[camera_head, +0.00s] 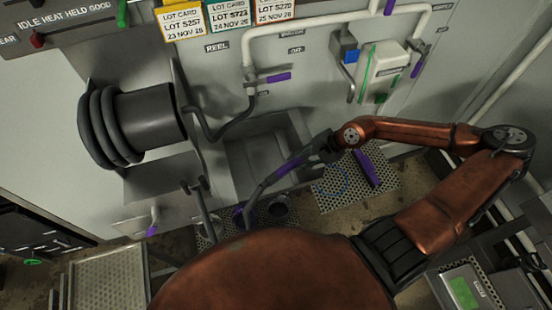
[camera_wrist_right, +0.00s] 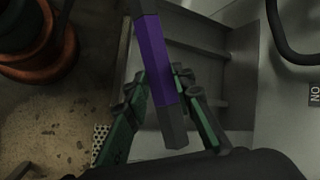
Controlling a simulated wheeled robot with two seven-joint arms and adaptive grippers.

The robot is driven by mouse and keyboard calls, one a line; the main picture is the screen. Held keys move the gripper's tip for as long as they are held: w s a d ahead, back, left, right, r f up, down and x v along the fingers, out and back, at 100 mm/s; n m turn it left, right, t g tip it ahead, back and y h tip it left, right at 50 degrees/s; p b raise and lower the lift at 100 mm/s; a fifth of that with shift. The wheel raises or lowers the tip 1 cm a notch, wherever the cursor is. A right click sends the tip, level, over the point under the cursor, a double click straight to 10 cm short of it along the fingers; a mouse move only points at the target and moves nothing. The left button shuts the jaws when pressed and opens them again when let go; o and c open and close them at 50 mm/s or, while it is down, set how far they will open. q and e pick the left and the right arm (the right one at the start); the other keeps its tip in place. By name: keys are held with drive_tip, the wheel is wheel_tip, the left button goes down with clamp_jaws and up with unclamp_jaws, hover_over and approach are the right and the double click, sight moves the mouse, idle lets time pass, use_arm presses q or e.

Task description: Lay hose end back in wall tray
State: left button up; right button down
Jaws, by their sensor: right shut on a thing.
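My right gripper (camera_head: 316,152) is shut on the hose end (camera_head: 289,167), a wand with a purple grip and a bent grey tube running down to the left. In the right wrist view the purple grip (camera_wrist_right: 155,62) passes between the green fingers (camera_wrist_right: 160,92). The grey wall tray (camera_head: 238,152) is just left of the gripper in the head view, and its inside (camera_wrist_right: 208,65) shows behind the hose end in the wrist view. The hose end is in front of the tray; contact cannot be told. My left gripper is not in view.
A hose reel (camera_head: 148,118) is on the wall at left. A dark hose (camera_head: 217,136) loops up to a pipe valve (camera_head: 250,85). A perforated platform (camera_head: 390,185) lies below at right. A white box (camera_head: 385,65) and pipes are on the wall above.

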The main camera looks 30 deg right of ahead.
drive_tip(key=w+f+p, duration=0.1)
drive_tip(key=w+f, duration=0.6)
drive_tip(key=w, duration=0.1)
drive_tip(key=w+f+p, duration=0.1)
drive_tip(key=w+f, duration=0.3)
drive_tip(key=shift+w+a+f+p, duration=0.1)
drive_tip(key=shift+a+f+p, duration=0.2)
drive_tip(key=shift+f, duration=0.2)
drive_tip(key=shift+f, duration=0.1)
drive_tip(key=shift+f+b, duration=0.2)
drive_tip(key=shift+b, duration=0.1)
drive_tip(key=c, duration=1.7)
unclamp_jaws()
drive_tip(key=shift+o, duration=0.2)
